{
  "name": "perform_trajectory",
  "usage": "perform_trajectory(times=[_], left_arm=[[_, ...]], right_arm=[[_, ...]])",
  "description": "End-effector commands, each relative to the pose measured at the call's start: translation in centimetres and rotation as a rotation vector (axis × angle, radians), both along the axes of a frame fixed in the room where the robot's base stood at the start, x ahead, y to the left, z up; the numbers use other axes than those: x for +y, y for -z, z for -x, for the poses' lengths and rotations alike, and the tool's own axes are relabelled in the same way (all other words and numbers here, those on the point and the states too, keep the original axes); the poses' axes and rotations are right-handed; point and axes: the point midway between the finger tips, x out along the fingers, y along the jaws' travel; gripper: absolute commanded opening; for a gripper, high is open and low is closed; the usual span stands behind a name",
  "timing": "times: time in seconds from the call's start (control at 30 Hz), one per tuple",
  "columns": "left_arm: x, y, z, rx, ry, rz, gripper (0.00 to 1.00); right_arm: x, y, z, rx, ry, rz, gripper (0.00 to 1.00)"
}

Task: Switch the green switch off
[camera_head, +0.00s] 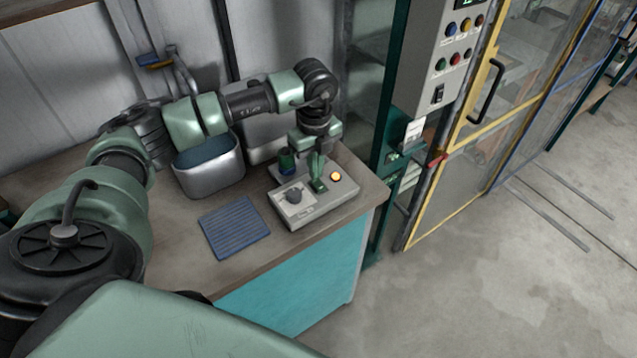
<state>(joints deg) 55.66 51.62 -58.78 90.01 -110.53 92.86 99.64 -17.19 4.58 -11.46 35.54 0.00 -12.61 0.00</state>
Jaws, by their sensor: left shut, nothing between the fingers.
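A light grey control box (310,207) lies on the workbench near its right end. It carries a dark knob (293,196), a lit yellow-orange lamp (335,176) and, between them, the green switch (319,186). My left gripper (317,172) points down right over the green switch, shut and empty. Its green fingers partly cover the switch, so I cannot tell the switch's position or whether the fingertips touch it. My right gripper is not in view.
A blue ribbed mat (234,228) and a metal tub (211,172) stand left of the box. A grey panel with buttons (439,64) and a yellow-framed door (470,120) are to the right. Floor at lower right is clear.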

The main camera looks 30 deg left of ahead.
Motion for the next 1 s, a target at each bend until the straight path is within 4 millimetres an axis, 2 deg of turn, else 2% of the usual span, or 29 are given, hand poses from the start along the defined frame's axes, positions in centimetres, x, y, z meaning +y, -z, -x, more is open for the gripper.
perform_trajectory(times=[1.0], left_arm=[[0.0, 1.0, 0.0, 0.0, 0.0, 0.0, 0.0]], right_arm=[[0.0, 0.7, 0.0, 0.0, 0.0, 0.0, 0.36]])
